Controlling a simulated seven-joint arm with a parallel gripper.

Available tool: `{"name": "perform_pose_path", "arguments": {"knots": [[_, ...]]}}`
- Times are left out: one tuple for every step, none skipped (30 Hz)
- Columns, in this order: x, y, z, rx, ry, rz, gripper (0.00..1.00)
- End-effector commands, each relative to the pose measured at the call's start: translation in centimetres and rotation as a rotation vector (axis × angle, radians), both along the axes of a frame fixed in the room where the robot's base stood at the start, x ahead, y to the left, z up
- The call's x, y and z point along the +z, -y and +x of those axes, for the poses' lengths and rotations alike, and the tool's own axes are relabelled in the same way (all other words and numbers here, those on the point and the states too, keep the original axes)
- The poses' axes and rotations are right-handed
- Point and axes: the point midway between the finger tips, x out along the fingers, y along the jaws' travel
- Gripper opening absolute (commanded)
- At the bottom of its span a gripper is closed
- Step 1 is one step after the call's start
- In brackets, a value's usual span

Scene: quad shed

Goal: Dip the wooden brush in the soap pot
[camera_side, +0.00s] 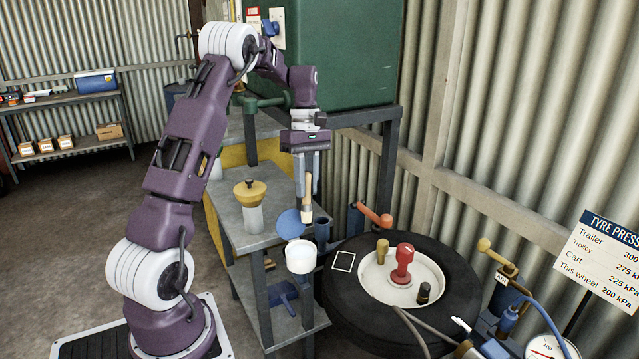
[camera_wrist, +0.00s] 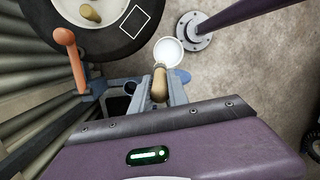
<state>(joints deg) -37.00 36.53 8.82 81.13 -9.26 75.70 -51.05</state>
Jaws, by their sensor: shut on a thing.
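The wooden brush (camera_side: 308,190) hangs upright, bristles down, from my gripper (camera_side: 307,172), which is shut on its handle. In the wrist view, the brush's handle (camera_wrist: 159,85) sits between the fingers of my gripper (camera_wrist: 162,92) and points toward the pot. The soap pot (camera_side: 300,258) is a white round cup at the edge of the grey stand. The brush tip is above the pot in the side view, with a visible gap. The pot also shows in the wrist view (camera_wrist: 168,50), just beyond the brush. Its contents look white; their level is unclear.
A blue disc (camera_side: 288,223) stands just behind the pot. A yellow-topped canister (camera_side: 250,195) is on the grey stand to the left. A tyre (camera_side: 345,290) with a red knob (camera_side: 402,262) and an orange-handled lever (camera_side: 374,215) lie right. The corrugated wall is behind.

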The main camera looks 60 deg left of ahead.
Motion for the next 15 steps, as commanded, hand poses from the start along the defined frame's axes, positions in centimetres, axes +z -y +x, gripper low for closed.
{"name": "perform_pose_path", "arguments": {"knots": [[0.2, 0.7, -1.0, 0.001, -0.02, -0.036, 0.0], [0.3, 1.1, -1.6, 0.0, -0.03, -0.056, 0.0], [0.4, 1.5, -2.1, 0.0, -0.041, -0.077, 0.0], [0.4, 1.7, -2.4, 0.001, -0.047, -0.089, 0.0], [0.3, 1.8, -2.5, 0.001, -0.049, -0.097, 0.0], [0.1, 1.9, -2.6, 0.0, -0.052, -0.101, 0.0], [-0.2, 1.9, -2.6, 0.0, -0.052, -0.103, 0.0], [-0.6, 1.9, -2.6, 0.0, -0.053, -0.104, 0.0], [-1.1, 1.9, -2.6, 0.0, -0.053, -0.103, 0.0], [-1.6, 1.9, -2.6, 0.0, -0.053, -0.103, 0.0], [-2.0, 1.9, -2.6, -0.001, -0.053, -0.103, 0.0], [-2.5, 2.0, -2.6, -0.001, -0.053, -0.103, 0.0], [-2.9, 1.9, -2.6, -0.001, -0.053, -0.103, 0.0], [-3.3, 1.9, -2.6, -0.001, -0.052, -0.102, 0.0], [-3.8, 1.9, -2.6, -0.001, -0.052, -0.102, 0.0]]}}
